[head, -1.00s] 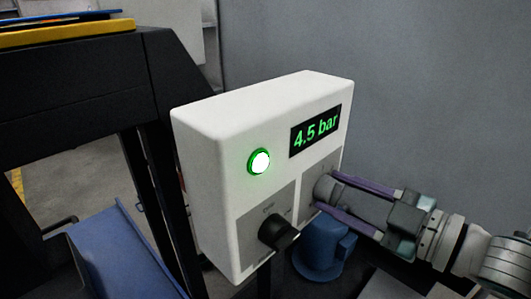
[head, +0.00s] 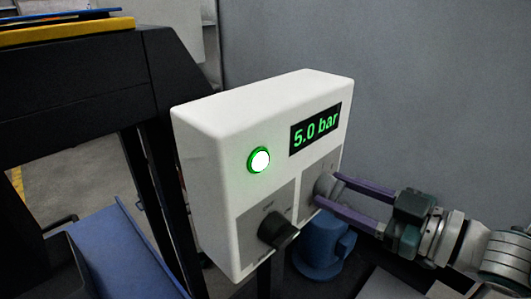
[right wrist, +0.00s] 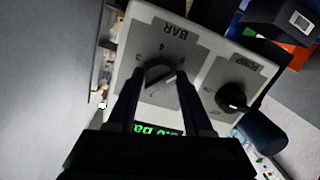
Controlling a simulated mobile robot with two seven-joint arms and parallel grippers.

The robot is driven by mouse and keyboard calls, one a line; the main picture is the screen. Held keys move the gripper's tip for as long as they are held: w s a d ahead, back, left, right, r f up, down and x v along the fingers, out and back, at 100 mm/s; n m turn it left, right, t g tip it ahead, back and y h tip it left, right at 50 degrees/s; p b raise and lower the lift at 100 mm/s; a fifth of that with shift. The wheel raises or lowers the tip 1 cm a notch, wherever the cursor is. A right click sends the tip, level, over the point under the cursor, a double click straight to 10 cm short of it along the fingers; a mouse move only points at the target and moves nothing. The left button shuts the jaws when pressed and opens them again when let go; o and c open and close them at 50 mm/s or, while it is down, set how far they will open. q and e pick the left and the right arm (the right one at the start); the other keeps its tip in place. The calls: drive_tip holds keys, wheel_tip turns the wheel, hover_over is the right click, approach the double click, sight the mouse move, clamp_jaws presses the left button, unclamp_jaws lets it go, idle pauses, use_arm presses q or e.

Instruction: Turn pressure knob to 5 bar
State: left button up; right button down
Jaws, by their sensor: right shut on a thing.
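The white control box (head: 215,135) stands in the middle of the head view. Its display (head: 315,130) reads 5.0 bar in green. The grey pressure knob (head: 327,187) is on the box's lower right panel, and it also shows in the right wrist view (right wrist: 160,78) under the label BAR with a number scale. My right gripper (head: 332,194) is shut on the pressure knob, one purple finger on each side. In the right wrist view the two dark fingers partly cover the knob and the display. My left gripper is not in view.
A black pump switch (head: 278,231) sits left of the pressure knob, below a lit green lamp (head: 259,160). A blue motor-like unit (head: 320,248) stands behind and below the box. A black frame (head: 75,85) is at the left, a grey wall (head: 430,80) behind.

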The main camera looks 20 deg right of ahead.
drive_tip(key=shift+c, duration=1.6)
unclamp_jaws()
drive_tip(key=p+v, duration=0.1)
drive_tip(key=v, duration=0.9)
